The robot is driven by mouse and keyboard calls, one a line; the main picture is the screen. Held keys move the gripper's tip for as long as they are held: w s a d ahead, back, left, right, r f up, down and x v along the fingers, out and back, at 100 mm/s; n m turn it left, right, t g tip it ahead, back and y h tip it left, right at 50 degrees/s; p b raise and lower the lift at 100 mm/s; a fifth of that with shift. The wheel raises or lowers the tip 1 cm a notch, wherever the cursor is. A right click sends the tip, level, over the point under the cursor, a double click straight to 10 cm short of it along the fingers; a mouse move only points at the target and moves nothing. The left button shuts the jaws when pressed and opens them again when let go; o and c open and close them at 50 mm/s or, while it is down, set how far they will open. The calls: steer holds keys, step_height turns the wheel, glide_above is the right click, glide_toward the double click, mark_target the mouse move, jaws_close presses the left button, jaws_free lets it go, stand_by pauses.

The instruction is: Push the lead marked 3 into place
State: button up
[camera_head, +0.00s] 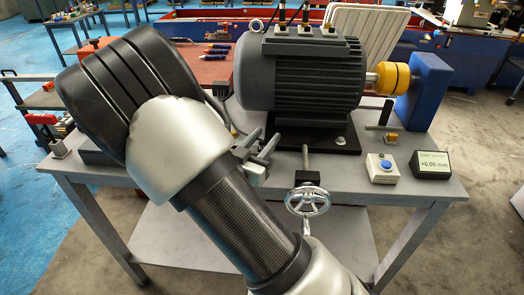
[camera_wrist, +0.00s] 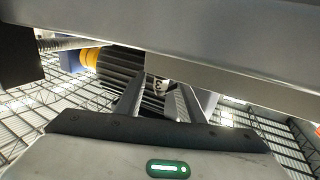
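A yellow coupling (camera_head: 392,78) and blue block (camera_head: 424,90) stand right of the motor. A handwheel (camera_head: 308,200) projects at the table's front. A blue-button box (camera_head: 382,167) and a display reading +0.00 mm (camera_head: 431,164) sit front right. A red-handled clamp (camera_head: 43,120) is at left.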

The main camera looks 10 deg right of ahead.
steer(key=shift+x, duration=1.25)
jaws_close()
step_height(320, 180, up, 10)
steer(key=p, duration=0.2)
steer(key=shift+p, duration=0.3)
steer(key=c, duration=0.7)
jaws_free()
jaws_close()
